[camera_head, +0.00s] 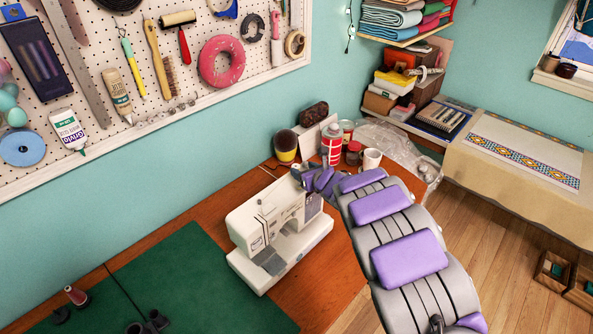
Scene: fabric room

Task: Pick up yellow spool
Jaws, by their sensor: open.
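A small round thing with a yellow band and a dark top (286,147) stands at the back of the wooden table, near the wall. It may be the yellow spool; I cannot tell for sure, and no other spool-like yellow thing shows on the table. My gripper (312,180) is at the far end of my grey and purple arm, above the back of the white sewing machine. It is open, with nothing seen in it. It is in front of and slightly right of the yellow-banded thing in the picture, apart from it.
The sewing machine (277,238) stands below my gripper. A red and white can (332,145), a white mug (371,160) and a dark red jar (353,153) stand right of the yellow-banded thing. A green mat (180,285) covers the left tabletop, with a dark red spool (76,296).

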